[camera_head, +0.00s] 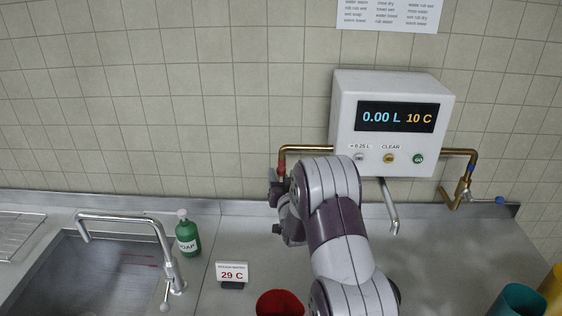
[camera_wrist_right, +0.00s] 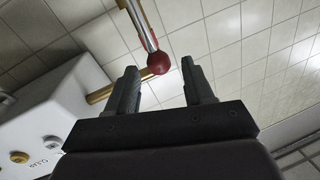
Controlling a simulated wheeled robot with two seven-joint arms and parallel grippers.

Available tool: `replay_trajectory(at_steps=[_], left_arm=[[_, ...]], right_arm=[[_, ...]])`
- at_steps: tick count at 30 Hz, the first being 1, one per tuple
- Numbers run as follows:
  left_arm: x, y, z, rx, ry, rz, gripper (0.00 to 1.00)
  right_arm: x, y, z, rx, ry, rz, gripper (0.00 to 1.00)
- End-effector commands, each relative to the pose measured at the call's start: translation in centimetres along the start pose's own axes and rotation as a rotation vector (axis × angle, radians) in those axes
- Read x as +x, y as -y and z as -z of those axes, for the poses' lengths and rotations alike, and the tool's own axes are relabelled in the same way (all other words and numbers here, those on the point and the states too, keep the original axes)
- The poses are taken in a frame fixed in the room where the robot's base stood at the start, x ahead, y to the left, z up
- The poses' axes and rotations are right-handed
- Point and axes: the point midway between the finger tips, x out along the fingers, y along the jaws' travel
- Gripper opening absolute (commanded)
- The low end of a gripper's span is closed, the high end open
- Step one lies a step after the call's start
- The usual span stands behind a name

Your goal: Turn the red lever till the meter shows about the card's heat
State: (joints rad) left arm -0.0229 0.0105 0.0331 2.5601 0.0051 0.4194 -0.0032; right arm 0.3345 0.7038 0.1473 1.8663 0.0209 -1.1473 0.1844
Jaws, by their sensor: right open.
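The meter (camera_head: 397,117) is a white wall box whose dark screen reads 0.00 L and 10 C. The card (camera_head: 232,271) stands on the counter and reads 29 C. In the right wrist view, the red lever (camera_wrist_right: 158,62) shows as a red ball on a metal rod, close to my fingertips and in line with the gap between them. In the head view, only a bit of red shows by the left brass pipe. My right gripper (camera_head: 277,185) is open there, partly hidden by my arm; its two fingers show in the wrist view (camera_wrist_right: 160,77). My left gripper is out of view.
A blue-handled tap (camera_head: 497,200) is on the right brass pipe. A steel spout (camera_head: 389,208) hangs under the meter. A sink with a faucet (camera_head: 165,245) and a green soap bottle (camera_head: 187,235) are left. A red cup (camera_head: 280,303) and a teal cup (camera_head: 517,300) stand in front.

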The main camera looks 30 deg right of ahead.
Motion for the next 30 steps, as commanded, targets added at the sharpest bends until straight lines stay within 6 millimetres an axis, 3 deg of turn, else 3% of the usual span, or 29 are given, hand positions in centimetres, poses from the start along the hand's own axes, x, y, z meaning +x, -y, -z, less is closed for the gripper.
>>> replay_trajectory(at_steps=[1, 6, 16, 17, 21, 26, 30], left_arm=[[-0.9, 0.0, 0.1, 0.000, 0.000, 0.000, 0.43], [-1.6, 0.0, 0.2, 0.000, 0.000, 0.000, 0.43], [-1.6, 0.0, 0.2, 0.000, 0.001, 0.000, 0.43], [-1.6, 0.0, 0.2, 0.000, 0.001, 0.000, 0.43], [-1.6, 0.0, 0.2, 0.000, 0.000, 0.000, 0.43], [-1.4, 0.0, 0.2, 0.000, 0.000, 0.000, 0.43], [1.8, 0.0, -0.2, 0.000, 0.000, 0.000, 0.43]], right_arm=[[0.9, 0.1, 0.4, 0.000, 0.001, 0.000, 0.52], [2.8, 0.0, 0.1, 0.000, 0.000, 0.000, 0.52], [3.4, 0.0, -0.1, 0.000, 0.001, 0.000, 0.52], [3.4, 0.0, -0.1, 0.000, 0.001, 0.000, 0.46], [3.3, 0.0, -0.1, 0.000, 0.001, 0.000, 0.00], [3.3, -0.1, -0.2, 0.004, 0.000, 0.000, 0.00], [3.2, -1.2, -1.0, 0.085, -0.021, 0.002, 0.00]])
